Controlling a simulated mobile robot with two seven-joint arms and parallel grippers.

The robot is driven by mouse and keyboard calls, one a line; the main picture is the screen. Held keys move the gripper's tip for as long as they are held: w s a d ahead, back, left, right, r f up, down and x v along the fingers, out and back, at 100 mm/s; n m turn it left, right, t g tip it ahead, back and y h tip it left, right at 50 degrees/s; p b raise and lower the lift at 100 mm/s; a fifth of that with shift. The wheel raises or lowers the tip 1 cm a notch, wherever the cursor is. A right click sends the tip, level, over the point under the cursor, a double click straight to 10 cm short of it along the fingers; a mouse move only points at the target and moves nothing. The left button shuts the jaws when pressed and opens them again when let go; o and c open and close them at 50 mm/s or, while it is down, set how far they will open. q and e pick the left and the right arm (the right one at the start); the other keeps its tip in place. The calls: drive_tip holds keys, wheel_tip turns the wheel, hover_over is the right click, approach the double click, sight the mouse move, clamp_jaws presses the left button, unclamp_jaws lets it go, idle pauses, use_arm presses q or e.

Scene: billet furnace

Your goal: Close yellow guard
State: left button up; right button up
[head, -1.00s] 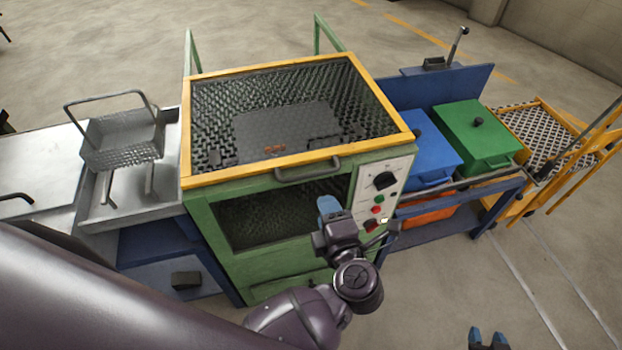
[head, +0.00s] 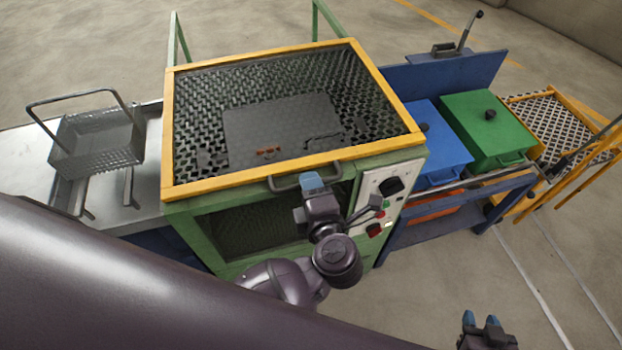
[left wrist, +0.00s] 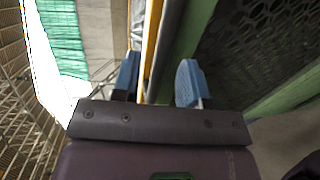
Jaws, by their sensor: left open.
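The yellow guard (head: 292,162) is a yellow frame with dark mesh at the top of the green furnace cabinet (head: 187,216). I cannot tell whether it rests fully against the cabinet. Its grey handle (head: 284,184) is on the front edge. My left gripper (head: 311,181) is open at the handle, its blue fingertips overlapping it in the head view. In the left wrist view the fingertips (left wrist: 157,82) are apart, with the yellow edge (left wrist: 152,45) and a grey bar between them. Contact cannot be told. My right gripper (head: 481,320) is open and empty at the lower right.
A control panel (head: 375,197) with knob and buttons is right of my left gripper. Blue (head: 432,150) and green (head: 488,125) boxes stand on a blue bench to the right. A wire basket (head: 97,140) sits on the metal table at left. Floor at lower right is clear.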

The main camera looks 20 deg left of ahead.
idle(0.3)
use_arm(q)
clamp_jaws()
drive_tip(key=shift+s+d+f+p, duration=0.1)
drive_tip(key=shift+s+d+p, duration=0.1)
drive_tip(key=shift+s+d, duration=0.25)
drive_tip(key=shift+s+d+p, duration=0.2)
drive_tip(key=shift+s, duration=0.35)
drive_tip(key=shift+c, duration=1.8)
unclamp_jaws()
drive_tip(key=o, duration=0.4)
drive_tip(key=shift+s, duration=0.1)
drive_tip(key=shift+c, duration=0.2)
